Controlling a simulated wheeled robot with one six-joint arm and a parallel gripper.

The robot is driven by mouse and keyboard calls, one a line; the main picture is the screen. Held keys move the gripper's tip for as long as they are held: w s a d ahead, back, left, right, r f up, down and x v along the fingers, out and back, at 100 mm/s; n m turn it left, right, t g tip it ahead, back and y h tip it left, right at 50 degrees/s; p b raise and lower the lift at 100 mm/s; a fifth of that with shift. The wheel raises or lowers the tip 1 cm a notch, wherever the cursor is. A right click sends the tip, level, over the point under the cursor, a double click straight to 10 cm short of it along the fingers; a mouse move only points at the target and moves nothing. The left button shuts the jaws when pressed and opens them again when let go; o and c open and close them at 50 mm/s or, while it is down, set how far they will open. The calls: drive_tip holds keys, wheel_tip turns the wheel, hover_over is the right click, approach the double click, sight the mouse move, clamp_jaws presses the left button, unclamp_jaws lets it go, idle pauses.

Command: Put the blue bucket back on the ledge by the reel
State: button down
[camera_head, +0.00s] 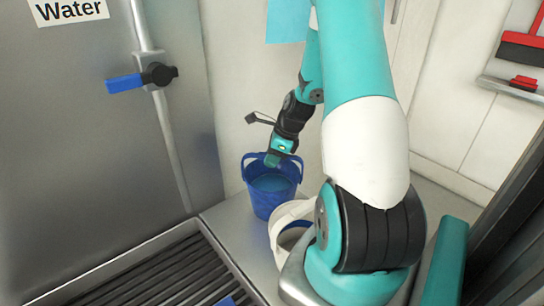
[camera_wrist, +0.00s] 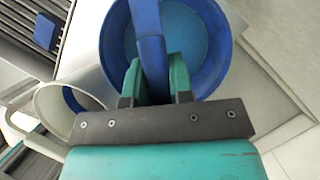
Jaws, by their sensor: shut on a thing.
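The blue bucket (camera_head: 272,203) stands upright on or just over the pale grey ledge (camera_head: 226,222), at the foot of the wall; I cannot tell whether its base touches. A lighter blue surface, seemingly liquid, shows inside it. My gripper (camera_head: 272,160) is above the bucket's rim. In the wrist view, my gripper (camera_wrist: 154,80) is shut on the bucket's blue handle (camera_wrist: 148,25), with a green finger on each side. The blue bucket (camera_wrist: 217,62) fills the upper middle there.
A slatted grate (camera_head: 160,281) lies front left. A pipe valve with a blue lever (camera_head: 125,83) is on the metal panel.

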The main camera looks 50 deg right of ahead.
drive_tip(key=c, duration=1)
unclamp_jaws()
drive_tip(key=v, duration=1.2)
drive_tip(key=w+a+r+n+g+y, duration=0.1)
drive_tip(key=w+a+r+n, duration=0.15)
drive_tip(key=a+n, duration=0.7)
drive_tip(key=w+a+r+n, duration=0.1)
drive_tip(key=a+r+n, duration=0.4)
drive_tip(key=a, duration=0.7)
drive_tip(key=s+a+r+n+g, duration=0.1)
drive_tip(key=s+a+n, duration=0.6)
drive_tip(key=a+n, duration=0.2)
drive_tip(key=s+a+r+n+g, duration=0.1)
drive_tip(key=s+a+n, duration=0.7)
drive_tip(key=n, duration=0.5)
drive_tip(key=shift+a+g+y+p, duration=0.3)
drive_tip(key=shift+a+g+y, duration=0.1)
drive_tip(key=shift+a, duration=0.7)
